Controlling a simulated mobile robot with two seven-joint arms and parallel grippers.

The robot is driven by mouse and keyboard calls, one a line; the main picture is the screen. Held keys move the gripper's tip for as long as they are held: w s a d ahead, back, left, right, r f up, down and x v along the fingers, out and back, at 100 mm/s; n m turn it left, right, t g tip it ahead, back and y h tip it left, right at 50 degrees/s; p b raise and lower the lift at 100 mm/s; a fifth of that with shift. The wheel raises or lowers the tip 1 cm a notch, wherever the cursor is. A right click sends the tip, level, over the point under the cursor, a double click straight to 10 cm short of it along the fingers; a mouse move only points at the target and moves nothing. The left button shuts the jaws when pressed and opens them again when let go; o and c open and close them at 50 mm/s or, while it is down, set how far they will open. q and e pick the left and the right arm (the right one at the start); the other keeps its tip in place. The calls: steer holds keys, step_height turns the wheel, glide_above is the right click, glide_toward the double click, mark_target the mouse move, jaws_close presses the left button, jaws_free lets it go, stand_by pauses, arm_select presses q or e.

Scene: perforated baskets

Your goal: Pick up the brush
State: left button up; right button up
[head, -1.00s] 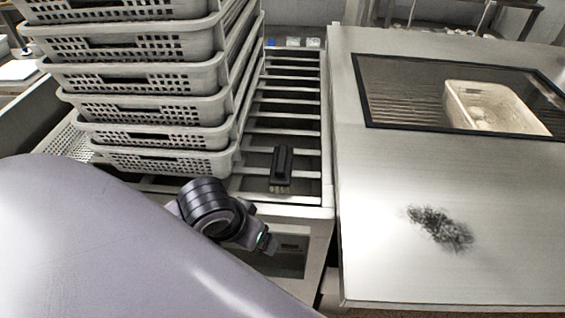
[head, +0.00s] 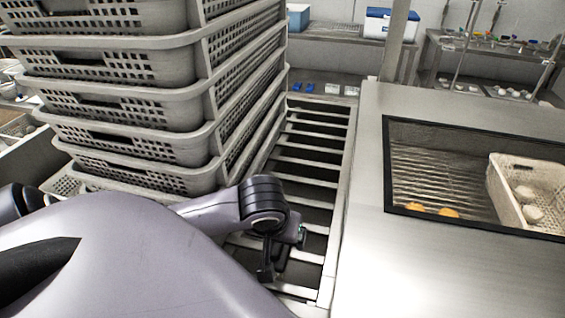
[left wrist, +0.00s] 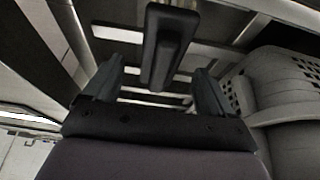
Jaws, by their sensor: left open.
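The brush (left wrist: 166,45) shows in the left wrist view as a long black handle over the slatted rack, ahead of my gripper. My left gripper (left wrist: 157,86) is open, with one finger on each side of the handle's lower end in that picture. I see no contact between fingers and handle. In the head view my left gripper (head: 269,268) points down at the near end of the rack (head: 335,225). It and my arm mostly hide the brush there, and its bristles are not visible. My right gripper is not in view.
A tall stack of grey perforated baskets (head: 140,145) stands left of the rack, close to my left arm. A steel machine (head: 370,170) with a window stands to the right; a white basket (head: 530,195) shows inside. The rack's far slats are clear.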

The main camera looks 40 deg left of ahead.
arm_select(q)
steer(key=shift+x, duration=2.35)
steer(key=c, duration=1.1)
steer(key=shift+r, duration=0.1)
